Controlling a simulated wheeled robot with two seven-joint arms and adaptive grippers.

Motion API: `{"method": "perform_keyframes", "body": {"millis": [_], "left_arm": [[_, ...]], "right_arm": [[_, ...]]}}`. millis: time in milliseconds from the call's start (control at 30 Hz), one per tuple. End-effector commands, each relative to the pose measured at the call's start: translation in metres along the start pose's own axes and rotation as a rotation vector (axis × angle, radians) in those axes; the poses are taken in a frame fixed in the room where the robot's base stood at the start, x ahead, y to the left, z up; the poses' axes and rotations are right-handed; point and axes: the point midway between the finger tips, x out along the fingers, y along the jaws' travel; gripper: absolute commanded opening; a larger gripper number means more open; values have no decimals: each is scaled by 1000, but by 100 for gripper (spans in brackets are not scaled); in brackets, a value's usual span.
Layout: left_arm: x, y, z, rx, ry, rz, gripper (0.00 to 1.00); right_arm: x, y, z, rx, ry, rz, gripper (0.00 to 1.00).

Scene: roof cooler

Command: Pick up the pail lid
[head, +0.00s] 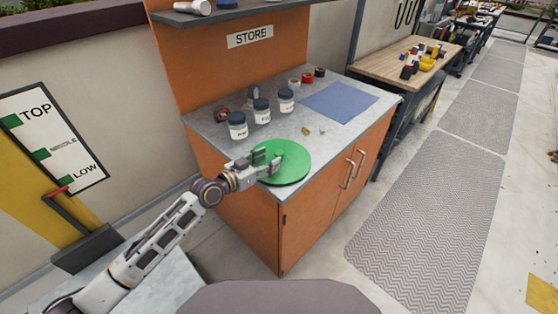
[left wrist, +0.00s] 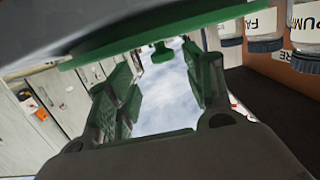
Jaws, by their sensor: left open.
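The pail lid (head: 292,172) is a round green disc lying flat on the front corner of the grey counter. In the left wrist view the picture is upside down, and the lid (left wrist: 150,31) spans the top with its small green knob (left wrist: 162,52) pointing down. My left gripper (head: 267,163) is over the lid's left part, fingers pointing right. In the left wrist view its fingers (left wrist: 165,85) are spread with green pads, and the knob shows in line with the gap between them. Contact with the knob cannot be told. My right gripper is not in view.
Several dark-lidded jars (head: 262,111) stand behind the lid on the counter (head: 215,103). A blue mat (head: 340,101) lies to the right, with small loose bits between it and the lid. A shelf (head: 235,14) hangs above. Floor to the right is open.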

Motion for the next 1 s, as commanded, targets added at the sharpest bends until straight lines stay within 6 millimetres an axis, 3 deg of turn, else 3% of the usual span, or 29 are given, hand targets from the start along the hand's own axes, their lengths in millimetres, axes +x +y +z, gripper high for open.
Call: {"method": "perform_keyframes", "body": {"millis": [367,1000], "left_arm": [[6,-1,-1,-1,1,-1,52],[51,-5,0,0,0,0,52]], "right_arm": [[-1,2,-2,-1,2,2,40],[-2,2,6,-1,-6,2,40]]}}
